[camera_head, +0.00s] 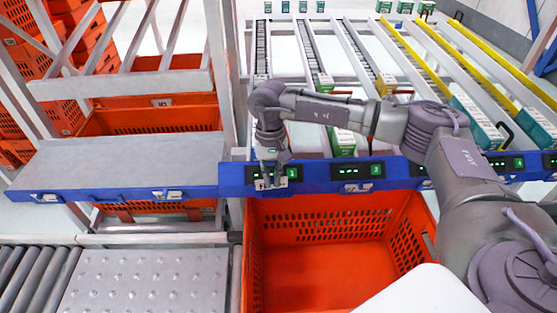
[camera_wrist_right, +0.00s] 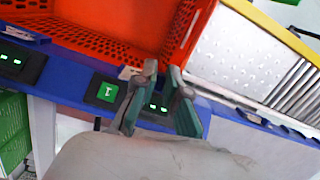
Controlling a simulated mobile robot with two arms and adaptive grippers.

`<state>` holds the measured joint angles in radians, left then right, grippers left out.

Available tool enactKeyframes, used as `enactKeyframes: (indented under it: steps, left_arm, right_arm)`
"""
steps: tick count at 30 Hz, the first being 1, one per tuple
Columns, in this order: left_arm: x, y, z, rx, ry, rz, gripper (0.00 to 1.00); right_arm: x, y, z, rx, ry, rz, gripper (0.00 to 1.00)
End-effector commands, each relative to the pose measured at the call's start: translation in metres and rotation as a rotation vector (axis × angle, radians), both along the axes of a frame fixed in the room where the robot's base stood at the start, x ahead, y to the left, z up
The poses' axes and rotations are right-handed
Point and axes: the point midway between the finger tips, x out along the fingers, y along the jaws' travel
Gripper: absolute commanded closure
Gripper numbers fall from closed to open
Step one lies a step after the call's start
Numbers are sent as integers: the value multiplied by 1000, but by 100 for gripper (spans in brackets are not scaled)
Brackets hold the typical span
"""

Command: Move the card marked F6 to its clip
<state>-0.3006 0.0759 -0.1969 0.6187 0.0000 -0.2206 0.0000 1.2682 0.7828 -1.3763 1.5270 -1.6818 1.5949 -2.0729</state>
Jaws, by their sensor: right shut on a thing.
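A small white card (camera_head: 264,184) with dark lettering that starts with F is at the blue rail (camera_head: 205,191) in the head view. The rest of its marking is too small or covered to read. My right gripper (camera_head: 272,174) points down at the rail and is shut on the card. In the right wrist view its two fingers (camera_wrist_right: 162,72) lie over the rail by the green display marked 1 (camera_wrist_right: 107,92). A pale piece (camera_wrist_right: 128,73) shows beside the fingertips. I cannot tell whether the card touches a clip. My left gripper is not in view.
An empty orange tote (camera_head: 330,262) stands below the rail. Other holders with white labels (camera_head: 168,194) sit along the rail, with a green display (camera_head: 356,170) to the right. A conveyor (camera_head: 145,280) is at front left.

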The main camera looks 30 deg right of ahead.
Motion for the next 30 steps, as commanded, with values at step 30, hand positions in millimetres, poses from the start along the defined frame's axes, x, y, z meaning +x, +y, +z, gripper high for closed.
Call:
enactKeyframes:
  steps: [30]
  left_arm:
    - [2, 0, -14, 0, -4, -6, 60]
  right_arm:
    - [37, -29, -32, 12, 33, -109, 100]
